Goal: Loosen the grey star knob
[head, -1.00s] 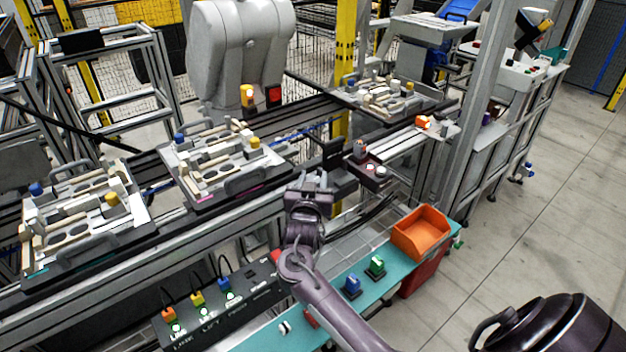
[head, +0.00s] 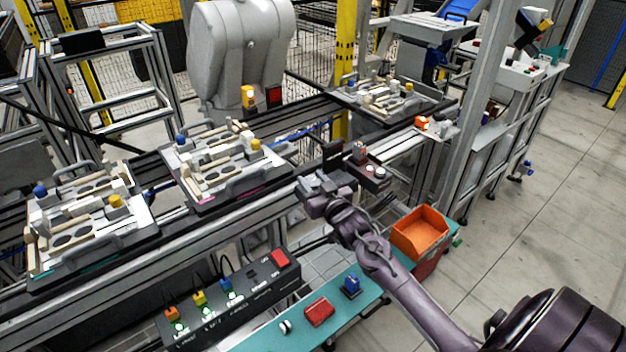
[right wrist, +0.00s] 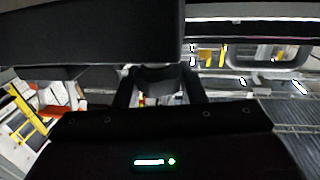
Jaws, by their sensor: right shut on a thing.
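My right gripper (head: 312,184) is at the near edge of the conveyor rail, beside a dark upright block (head: 334,156). In the right wrist view its two fingers (right wrist: 160,88) are closed on a dark grey part (right wrist: 160,74), which I take to be the grey star knob. The star shape cannot be made out, and in the head view the gripper hides the knob. My left gripper is not in view.
Pallets with fixtures stand on the conveyor at left (head: 85,225), centre (head: 235,186) and back right (head: 390,118). Below are a black switch box (head: 245,298) and a teal bench (head: 262,338) with a red block (head: 319,312), a blue part (head: 351,285) and an orange bin (head: 420,232).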

